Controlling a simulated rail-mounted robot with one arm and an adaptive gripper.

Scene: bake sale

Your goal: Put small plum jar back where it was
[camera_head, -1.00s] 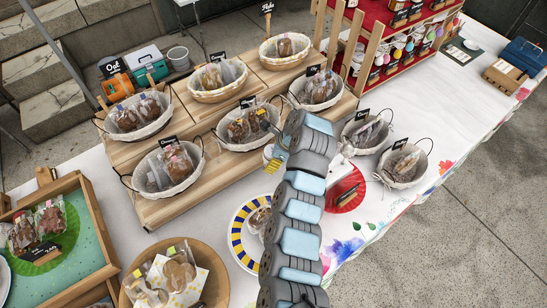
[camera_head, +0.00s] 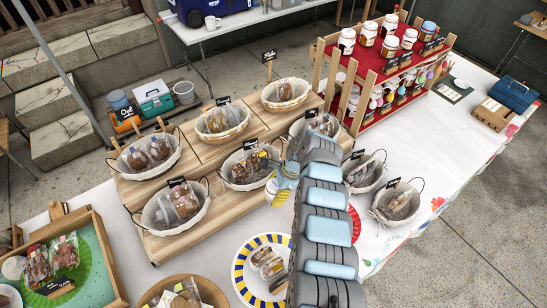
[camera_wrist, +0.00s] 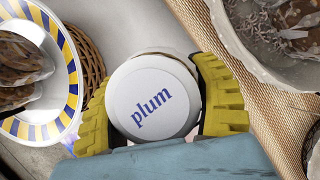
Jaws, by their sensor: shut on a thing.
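The small plum jar shows its white lid with the blue word "plum" (camera_wrist: 152,95) in the wrist view, seen from above. My gripper (camera_wrist: 165,105) has its yellow pads on both sides of the jar and is shut on it. The jar's body is mostly hidden beneath the lid. In the head view my gripper (camera_head: 281,190) is beside the front middle basket (camera_head: 247,184), at the right front edge of the wooden stepped stand (camera_head: 160,247). The red two-level shelf (camera_head: 363,62) at the back right holds several white-lidded jars (camera_head: 390,46).
A blue-and-yellow striped plate (camera_head: 240,275) with baked goods is in front of the stand. Two baskets (camera_head: 398,203) (camera_head: 364,172) stand right of my arm. White tablecloth (camera_head: 440,135) is bare right of the red shelf's front. A wooden box (camera_head: 493,113) is far right.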

